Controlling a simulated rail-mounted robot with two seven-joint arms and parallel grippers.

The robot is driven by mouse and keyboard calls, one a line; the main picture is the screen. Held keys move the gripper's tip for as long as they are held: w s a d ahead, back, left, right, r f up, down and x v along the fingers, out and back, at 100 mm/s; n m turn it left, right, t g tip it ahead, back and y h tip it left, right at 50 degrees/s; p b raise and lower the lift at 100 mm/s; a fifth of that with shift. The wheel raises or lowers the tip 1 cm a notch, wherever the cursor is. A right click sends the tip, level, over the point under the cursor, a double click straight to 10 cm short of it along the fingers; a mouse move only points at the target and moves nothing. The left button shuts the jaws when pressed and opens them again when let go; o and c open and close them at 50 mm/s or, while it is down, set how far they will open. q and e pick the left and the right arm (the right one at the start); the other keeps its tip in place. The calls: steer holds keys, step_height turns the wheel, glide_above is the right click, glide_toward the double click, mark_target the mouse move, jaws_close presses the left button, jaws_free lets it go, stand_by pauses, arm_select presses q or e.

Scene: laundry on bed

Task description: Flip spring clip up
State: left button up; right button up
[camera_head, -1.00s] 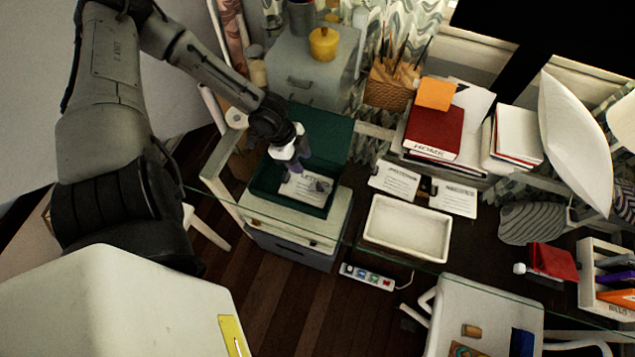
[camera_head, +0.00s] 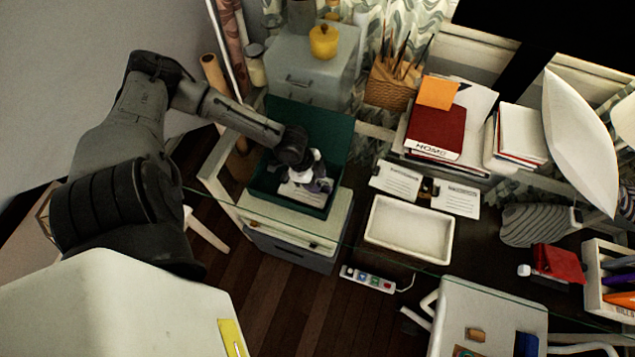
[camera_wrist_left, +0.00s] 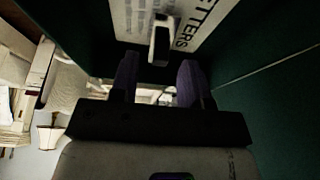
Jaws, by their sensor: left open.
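White paper (camera_head: 297,190) lies inside; in the left wrist view the sheet (camera_wrist_left: 205,20) shows large letters ending in "TTERS". A small light-topped, dark-sided piece, seemingly the spring clip (camera_wrist_left: 162,38), stands over the sheet in that view. My left gripper (camera_head: 312,186) is inside the box, over the paper. Its purple fingers (camera_wrist_left: 157,80) are apart, with the clip just beyond the gap between them. I cannot tell whether they touch it. My right gripper is out of view.
A cream tray (camera_head: 408,229) and two printed cards (camera_head: 396,180) lie right of the box. A grey cabinet (camera_head: 312,65) with a yellow pot stands behind it. Books (camera_head: 437,130) are stacked farther right. A power strip (camera_head: 368,279) lies in front.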

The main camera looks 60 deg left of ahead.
arm_select(q)
steer(key=shift+x, duration=0.8)
jaws_close()
